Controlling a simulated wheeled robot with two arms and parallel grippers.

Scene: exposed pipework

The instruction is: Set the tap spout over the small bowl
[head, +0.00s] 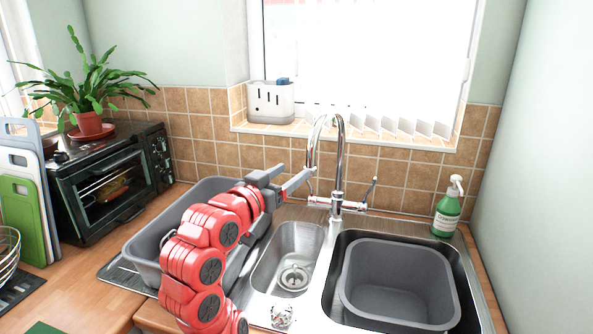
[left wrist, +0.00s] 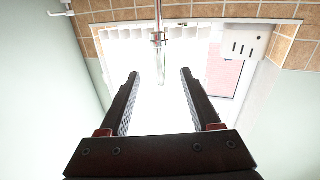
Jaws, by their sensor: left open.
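The chrome tap (head: 338,160) stands behind the sink. Its tall curved spout (head: 311,143) arches to the left, with its down-turned end close to my left gripper. The small bowl (head: 265,275) is the narrow steel basin left of the large one, with a drain in its floor. My left gripper (head: 298,171) is open near the spout's end, above the back of the small bowl. In the left wrist view the spout (left wrist: 161,65) shows between the two open fingers (left wrist: 160,74); contact cannot be told. My right gripper is not in view.
A grey tub (head: 400,280) sits in the large bowl. Another grey tub (head: 165,235) stands left, partly behind my arm. A green soap bottle (head: 447,214) is at the back right. A toaster oven (head: 105,180) and a plant (head: 85,90) stand at the left. A caddy (head: 270,103) is on the sill.

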